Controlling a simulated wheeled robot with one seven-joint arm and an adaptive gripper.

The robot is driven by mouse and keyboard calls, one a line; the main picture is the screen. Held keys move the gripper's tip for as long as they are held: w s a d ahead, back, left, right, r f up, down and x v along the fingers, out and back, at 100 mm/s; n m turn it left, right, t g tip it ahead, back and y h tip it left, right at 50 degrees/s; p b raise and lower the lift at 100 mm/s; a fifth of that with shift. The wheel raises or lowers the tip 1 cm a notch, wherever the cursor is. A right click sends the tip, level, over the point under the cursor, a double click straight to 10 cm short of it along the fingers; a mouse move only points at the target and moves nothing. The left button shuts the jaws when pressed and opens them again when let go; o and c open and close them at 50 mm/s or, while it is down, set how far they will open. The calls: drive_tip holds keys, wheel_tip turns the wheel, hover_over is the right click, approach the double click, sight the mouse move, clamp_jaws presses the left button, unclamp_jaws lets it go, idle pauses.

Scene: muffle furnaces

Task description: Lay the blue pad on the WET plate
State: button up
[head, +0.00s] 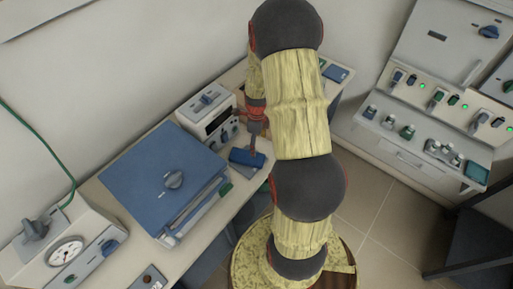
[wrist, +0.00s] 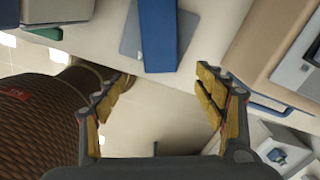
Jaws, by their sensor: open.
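The blue pad (head: 250,158) lies on the pale bench just below my gripper (head: 256,130) in the head view. In the wrist view the blue pad (wrist: 158,35) is a long block, over or on the right part of a flat grey-blue plate (wrist: 130,38). I cannot tell whether the pad rests fully on this plate. No WET label is readable, so I cannot tell whether this is the WET plate. My gripper (wrist: 166,85) is open and empty, its fingers spread on either side of the pad's near end and apart from it.
A white instrument with a dark display (head: 212,118) stands behind the pad. A large blue-topped box (head: 160,175) is to the left, with a gauge unit (head: 66,252) beyond it. A small blue item (head: 336,73) lies at the bench's far end. Control panels stand at right.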

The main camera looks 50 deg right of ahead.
drive_tip(key=w+a+r+n+t+h, duration=0.1)
drive_tip(key=a+r+n, duration=0.6)
drive_tip(key=r, duration=0.4)
drive_tip(key=w+a+r+n+t, duration=0.1)
drive_tip(key=a+r+n+t, duration=0.1)
drive_tip(key=a+r+n, duration=0.8)
drive_tip(key=s+a+r+n+t+y, duration=0.1)
drive_tip(key=s+a+r+n+t, duration=0.1)
drive_tip(key=s+a+r+n, duration=0.9)
wheel_tip(320, 180, up, 3)
drive_tip(key=s+n, duration=0.2)
drive_tip(key=shift+s+a+f+n+t, duration=0.15)
drive_tip(key=shift+s+n+t, duration=0.05)
drive_tip(key=shift+n+t, duration=0.1)
wheel_tip(320, 180, down, 10)
drive_tip(key=b, duration=1)
drive_tip(key=shift+f, duration=0.15)
drive_tip(key=shift+c, duration=0.9)
